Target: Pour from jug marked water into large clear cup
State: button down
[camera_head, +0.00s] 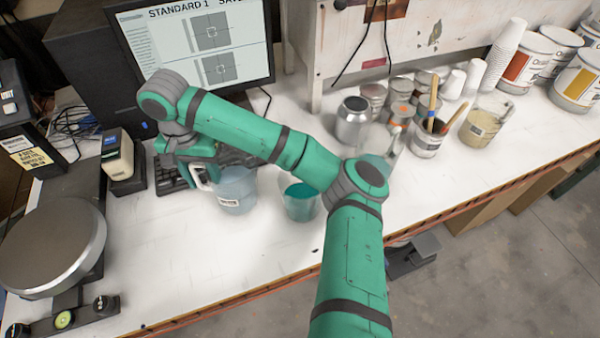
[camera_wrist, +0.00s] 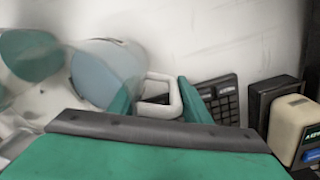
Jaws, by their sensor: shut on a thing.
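The jug (camera_head: 236,192) is clear, with pale bluish water, a small label too small to read and a white handle. It looks upright at the bench's front middle; I cannot tell whether it touches the bench. My gripper (camera_head: 200,177) is at its left, shut on the handle. In the wrist view the handle (camera_wrist: 174,96) lies between my fingers (camera_wrist: 155,90), with the jug body (camera_wrist: 98,72) to the left. A large clear cup (camera_head: 300,200) holding teal liquid stands just right of the jug. It also shows in the wrist view (camera_wrist: 32,58), partly cut off.
A clear vessel (camera_head: 378,142) stands partly behind my arm. A silver can (camera_head: 352,123), a stick-filled can (camera_head: 428,138) and a beige tub (camera_head: 482,125) stand to the right. A keyboard (camera_head: 174,180), small device (camera_head: 117,155) and round scale (camera_head: 55,240) are left. The front bench strip is clear.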

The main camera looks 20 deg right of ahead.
aim_at(205, 169)
jog(key=shift+r, duration=0.1)
jog(key=shift+s+d+r+t+y, duration=0.1)
jog(key=shift+d+r+t+y, duration=0.05)
jog(key=shift+r+y, duration=0.3)
jog(key=shift+s+d+r+t+y, duration=0.1)
jog(key=shift+r+t+y, duration=0.05)
jog(key=shift+r+y, duration=0.25)
jog(key=shift+s+d+r+t+y, duration=0.1)
jog(key=shift+d+r+t+y, duration=0.15)
jog(key=shift+r+y, duration=0.35)
jog(key=shift+s+d+r+t+y, duration=0.1)
jog(key=shift+d+r+t+y, duration=0.15)
jog(key=shift+r, duration=0.5)
notch_tip(205, 169, up, 7)
jog(key=s+d+t+y+p, duration=0.1)
jog(key=d+y, duration=0.1)
jog(key=y, duration=0.1)
jog(key=shift+s+d+t+y, duration=0.25)
jog(key=shift+d+t+y, duration=0.05)
jog(key=shift+d+t, duration=0.1)
jog(key=shift+d+r+p, duration=0.2)
jog(key=shift+d+p, duration=0.05)
jog(key=shift+p, duration=0.3)
